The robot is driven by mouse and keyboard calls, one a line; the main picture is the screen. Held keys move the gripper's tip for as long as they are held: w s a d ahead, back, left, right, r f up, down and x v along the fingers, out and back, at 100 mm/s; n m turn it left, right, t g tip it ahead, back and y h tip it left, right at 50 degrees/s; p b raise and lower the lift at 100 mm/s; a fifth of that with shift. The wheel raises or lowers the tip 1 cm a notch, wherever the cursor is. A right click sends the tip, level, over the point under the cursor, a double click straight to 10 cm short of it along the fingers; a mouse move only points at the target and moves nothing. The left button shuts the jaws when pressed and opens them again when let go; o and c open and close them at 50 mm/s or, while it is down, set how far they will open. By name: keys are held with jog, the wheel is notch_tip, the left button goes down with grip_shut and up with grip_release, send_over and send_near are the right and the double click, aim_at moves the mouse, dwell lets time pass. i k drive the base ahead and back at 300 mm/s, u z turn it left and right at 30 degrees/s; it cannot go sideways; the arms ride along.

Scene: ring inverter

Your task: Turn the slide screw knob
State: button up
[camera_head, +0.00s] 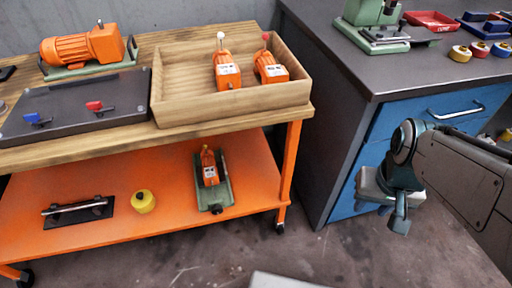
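On the lower orange shelf, a green slide base (223,186) carries an orange unit (209,168) with a small label and an upright top part. A small dark knob-like end (216,209) shows at the base's near end; I cannot tell for sure that it is the screw knob. My gripper (398,222) hangs at the right, in front of the blue drawers, well apart from the slide. Its fingers point down and overlap in this view, so their opening is unclear. I see nothing held in it.
A yellow round piece (143,202) and a black plate with a bar (78,212) share the shelf. Above, the wooden bench top (135,135) overhangs it, with a wooden tray (175,110) of orange units. An orange leg (291,160) stands between shelf and gripper. Floor in front is mostly clear.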

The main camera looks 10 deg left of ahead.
aim_at(217, 209)
jog(key=z, duration=1.05)
jog(key=k, duration=0.65)
jog(key=u, duration=1.5)
